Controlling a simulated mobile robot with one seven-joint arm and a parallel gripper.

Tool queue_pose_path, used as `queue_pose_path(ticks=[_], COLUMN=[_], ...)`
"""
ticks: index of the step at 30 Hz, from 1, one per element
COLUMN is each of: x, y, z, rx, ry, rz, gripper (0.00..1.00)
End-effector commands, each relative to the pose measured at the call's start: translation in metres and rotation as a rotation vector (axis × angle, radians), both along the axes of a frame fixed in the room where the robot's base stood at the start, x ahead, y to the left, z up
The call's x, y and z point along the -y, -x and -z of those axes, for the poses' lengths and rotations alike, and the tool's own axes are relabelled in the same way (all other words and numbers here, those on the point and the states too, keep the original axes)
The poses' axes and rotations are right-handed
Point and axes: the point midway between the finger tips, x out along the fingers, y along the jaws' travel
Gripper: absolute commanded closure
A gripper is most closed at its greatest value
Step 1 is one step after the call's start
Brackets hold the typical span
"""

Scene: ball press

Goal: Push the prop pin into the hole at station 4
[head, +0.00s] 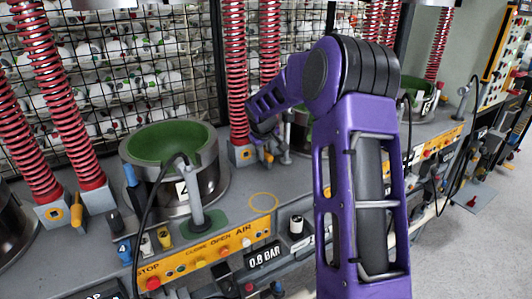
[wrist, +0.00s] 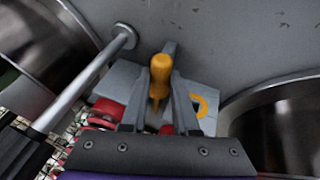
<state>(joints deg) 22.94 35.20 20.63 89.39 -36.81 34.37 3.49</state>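My gripper (wrist: 161,72) has its two dark fingers on either side of an orange prop pin (wrist: 159,68) in the wrist view. The pin's handle fills the gap between the fingertips, and the fingers look closed on it. The pin is beside a grey block with an orange-ringed mark (wrist: 201,104); its far end is hidden. In the head view this block (head: 243,154) stands at the foot of red springs, right of the green-lined pot. There my gripper (head: 268,148) is small and partly hidden, so its contact is unclear. A number 4 plate (head: 122,250) sits at the front left.
The green-lined pot (head: 167,140) and a grey post (head: 194,195) stand left of my gripper. A second yellow pin (head: 77,212) is by the left springs (head: 50,90). Black cables hang near the bench. A wire cage (head: 140,75) stands behind.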

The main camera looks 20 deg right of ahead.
Motion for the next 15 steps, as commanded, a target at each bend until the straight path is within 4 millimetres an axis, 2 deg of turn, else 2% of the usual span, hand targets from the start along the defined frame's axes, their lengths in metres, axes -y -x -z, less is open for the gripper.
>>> queue_pose_path(ticks=[1, 3, 15], x=[0.0, 0.0, 0.0011], y=[0.0, 0.0, 0.0034], z=[-0.0001, -0.0001, -0.001], rx=[0.0, 0.0, 0.002], ry=[0.0, 0.0, 0.001], rz=[0.0, 0.0, 0.0], gripper=[0.92, 1.0, 1.0])
